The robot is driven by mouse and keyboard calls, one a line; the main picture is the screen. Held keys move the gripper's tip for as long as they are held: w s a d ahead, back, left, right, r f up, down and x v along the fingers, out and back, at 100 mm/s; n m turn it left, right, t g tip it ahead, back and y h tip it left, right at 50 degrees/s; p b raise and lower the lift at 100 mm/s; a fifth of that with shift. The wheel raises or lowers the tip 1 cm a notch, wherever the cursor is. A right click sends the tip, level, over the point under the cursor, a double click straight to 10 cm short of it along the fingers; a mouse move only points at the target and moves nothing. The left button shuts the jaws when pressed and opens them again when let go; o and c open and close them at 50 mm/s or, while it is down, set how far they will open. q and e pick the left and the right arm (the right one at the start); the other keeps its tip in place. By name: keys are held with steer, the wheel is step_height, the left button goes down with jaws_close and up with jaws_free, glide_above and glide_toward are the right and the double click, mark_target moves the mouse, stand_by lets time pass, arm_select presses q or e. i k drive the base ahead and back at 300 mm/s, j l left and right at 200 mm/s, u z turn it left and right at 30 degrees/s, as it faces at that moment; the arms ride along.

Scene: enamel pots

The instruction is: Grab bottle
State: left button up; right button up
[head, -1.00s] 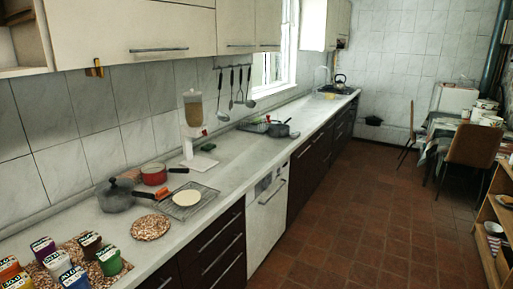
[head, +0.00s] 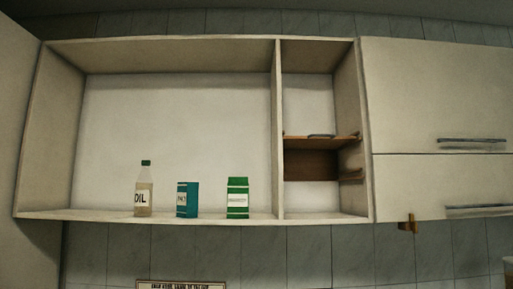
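A clear bottle (head: 144,192) with a dark cap and a label reading "OIL" stands upright on the bottom board of an open wall cabinet (head: 180,218), left of its middle. A teal box (head: 187,200) stands just to its right, apart from it by a small gap. Neither of my grippers shows in the head view.
A green and white carton (head: 237,198) stands farther right in the cabinet. A divider (head: 277,130) separates a narrow section with small wooden shelves (head: 320,138). Closed cabinet doors (head: 430,95) are at the right. A framed sign (head: 188,285) shows at the bottom edge.

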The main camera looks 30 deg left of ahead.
mark_target(143, 197)
steer(key=u, duration=1.65)
steer(key=j+u, duration=0.1)
steer(key=j, duration=0.7)
steer(key=i+j+u, duration=0.1)
steer(key=j, duration=0.7)
